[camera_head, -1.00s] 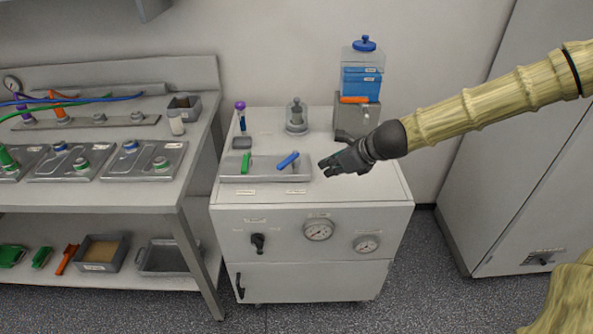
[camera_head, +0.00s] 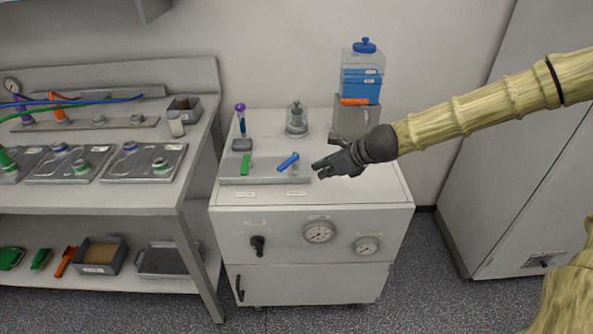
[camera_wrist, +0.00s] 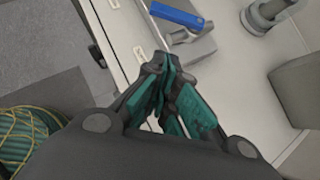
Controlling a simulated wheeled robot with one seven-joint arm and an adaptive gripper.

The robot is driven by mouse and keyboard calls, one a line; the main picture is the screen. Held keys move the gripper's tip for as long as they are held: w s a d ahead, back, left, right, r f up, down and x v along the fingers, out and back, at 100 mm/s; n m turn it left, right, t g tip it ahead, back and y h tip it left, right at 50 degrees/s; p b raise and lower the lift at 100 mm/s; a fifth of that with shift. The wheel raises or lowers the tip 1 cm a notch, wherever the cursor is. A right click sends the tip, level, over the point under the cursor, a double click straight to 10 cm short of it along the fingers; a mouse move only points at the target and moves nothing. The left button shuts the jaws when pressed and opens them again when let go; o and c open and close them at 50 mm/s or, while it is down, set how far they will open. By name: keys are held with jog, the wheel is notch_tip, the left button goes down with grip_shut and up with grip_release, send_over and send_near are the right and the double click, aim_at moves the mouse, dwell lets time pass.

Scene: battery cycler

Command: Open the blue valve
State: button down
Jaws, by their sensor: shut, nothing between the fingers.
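The blue valve handle (camera_head: 288,161) stands on the grey valve plate (camera_head: 266,177) on top of the white cabinet, and lies at a slant. It also shows in the wrist view (camera_wrist: 177,14), just beyond my fingertips. My gripper (camera_head: 316,172) is just right of the blue handle, close to the plate's right end, and does not appear to touch the handle. In the wrist view my gripper (camera_wrist: 166,68) has its fingertips together, with nothing between them. The base of the blue valve is partly visible under the handle.
A green valve handle (camera_head: 246,164) stands left of the blue one. The cabinet front has gauges (camera_head: 319,231) and a black knob (camera_head: 257,244). A workbench (camera_head: 120,199) adjoins at left.

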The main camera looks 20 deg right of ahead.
jog(key=shift+x, duration=3.5)
jog(key=shift+w+a, duration=0.55)
jog(key=shift+w, duration=0.3)
jog(key=shift+w+a, duration=0.55)
jog(key=shift+w, duration=0.25)
jog(key=shift+w+a, duration=0.15)
jog(key=shift+a, duration=0.35)
jog(key=shift+s+d, duration=0.25)
jog(key=shift+s, duration=0.25)
jog(key=s+d, duration=0.1)
jog(key=s+d+r, duration=0.1)
jog(key=s, duration=0.1)
jog(key=shift+s+d, duration=0.2)
jog(key=shift+s+d+r, duration=0.1)
jog(key=shift+s+r, duration=0.4)
jog(key=shift+r, duration=0.15)
jog(key=v, duration=0.6)
jog(key=shift+s+r, duration=0.25)
jog(key=shift+s, duration=0.15)
